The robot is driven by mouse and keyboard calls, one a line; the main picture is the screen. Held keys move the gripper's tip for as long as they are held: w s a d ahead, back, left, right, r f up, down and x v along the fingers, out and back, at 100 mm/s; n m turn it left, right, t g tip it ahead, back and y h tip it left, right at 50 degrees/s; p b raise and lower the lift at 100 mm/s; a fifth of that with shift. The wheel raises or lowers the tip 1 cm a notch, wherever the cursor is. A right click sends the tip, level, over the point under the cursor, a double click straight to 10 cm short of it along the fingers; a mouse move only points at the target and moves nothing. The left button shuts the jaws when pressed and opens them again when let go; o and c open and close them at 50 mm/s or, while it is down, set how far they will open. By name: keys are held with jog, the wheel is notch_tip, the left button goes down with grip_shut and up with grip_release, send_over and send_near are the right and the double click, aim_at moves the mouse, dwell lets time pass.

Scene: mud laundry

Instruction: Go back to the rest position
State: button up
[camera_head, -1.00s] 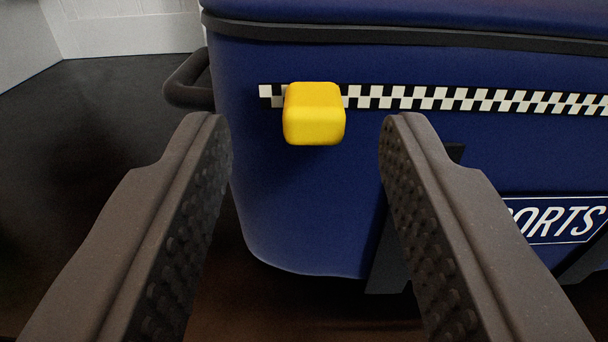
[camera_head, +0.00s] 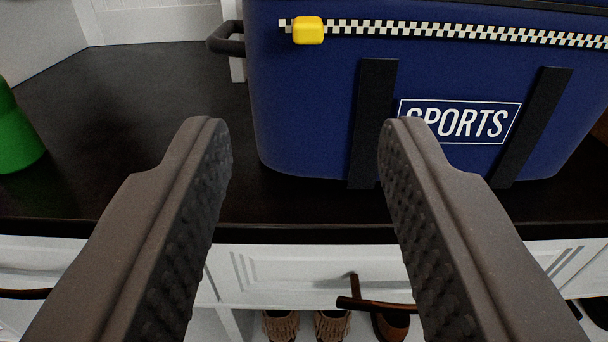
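My gripper (camera_head: 305,125) is open and empty, its two fingers wide apart in the lower half of the view. Beyond the fingertips is a blue bag (camera_head: 315,110) on the dark counter, with a checkered strip and a "SPORTS" label (camera_head: 459,121). A yellow block-shaped piece (camera_head: 308,30) sits near the left end of the checkered strip. The gripper is apart from it. The right finger covers part of the bag's lower front and the label's left edge.
The dark counter (camera_head: 130,110) has free room left of the bag. A green object (camera_head: 15,130) stands at the left edge. White drawers (camera_head: 290,270) with brown handles are below the counter edge. Shoes (camera_head: 281,325) stand in an open space beneath.

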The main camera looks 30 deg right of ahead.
jog(key=shift+r, duration=0.1)
dwell(0.3)
